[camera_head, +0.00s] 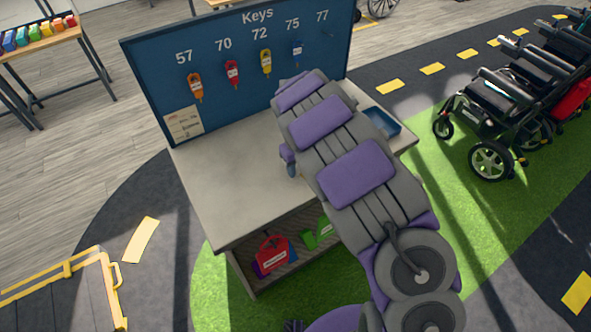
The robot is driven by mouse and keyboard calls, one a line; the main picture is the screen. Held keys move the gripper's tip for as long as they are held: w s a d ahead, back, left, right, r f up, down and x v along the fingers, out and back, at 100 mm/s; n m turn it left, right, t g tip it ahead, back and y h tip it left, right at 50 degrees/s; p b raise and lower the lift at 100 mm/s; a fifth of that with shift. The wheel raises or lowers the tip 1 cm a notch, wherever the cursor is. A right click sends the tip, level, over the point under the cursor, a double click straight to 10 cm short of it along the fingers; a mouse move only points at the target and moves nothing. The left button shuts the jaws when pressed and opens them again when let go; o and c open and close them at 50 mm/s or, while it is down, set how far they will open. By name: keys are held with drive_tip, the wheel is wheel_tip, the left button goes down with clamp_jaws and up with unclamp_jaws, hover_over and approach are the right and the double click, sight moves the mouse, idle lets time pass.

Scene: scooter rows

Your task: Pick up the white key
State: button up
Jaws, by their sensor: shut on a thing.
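No white key shows in this view. On the blue key board (150,75), the place under number 77 (322,16) has no key on it. My arm reaches up across the right part of the desk (235,170) below the board. My gripper's fingers are hidden behind my own arm links, so I cannot see what they hold. A small purple and grey part of mine pokes out at the arm's left side, with a small yellowish and blue patch below it that I cannot make out.
Orange (195,85), red (232,72), yellow (266,62) and blue (297,52) keys hang on the board. A blue tray (382,122) sits at the desk's right end. A red bag-like item (272,256) lies on the lower shelf. Mobility scooters or walkers (495,115) stand at right.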

drive_tip(key=shift+s+r, duration=0.35)
drive_tip(key=shift+s, duration=0.25)
drive_tip(key=s, duration=0.3)
drive_tip(key=shift+s+d+r, duration=0.1)
drive_tip(key=shift+s, duration=0.15)
drive_tip(key=s+d+p, duration=0.1)
drive_tip(key=s+d, duration=0.2)
drive_tip(key=s, duration=0.7)
drive_tip(key=shift+s+d+r, duration=0.25)
drive_tip(key=shift+d+r, duration=0.15)
drive_tip(key=shift+r, duration=0.05)
drive_tip(key=shift+d, duration=0.15)
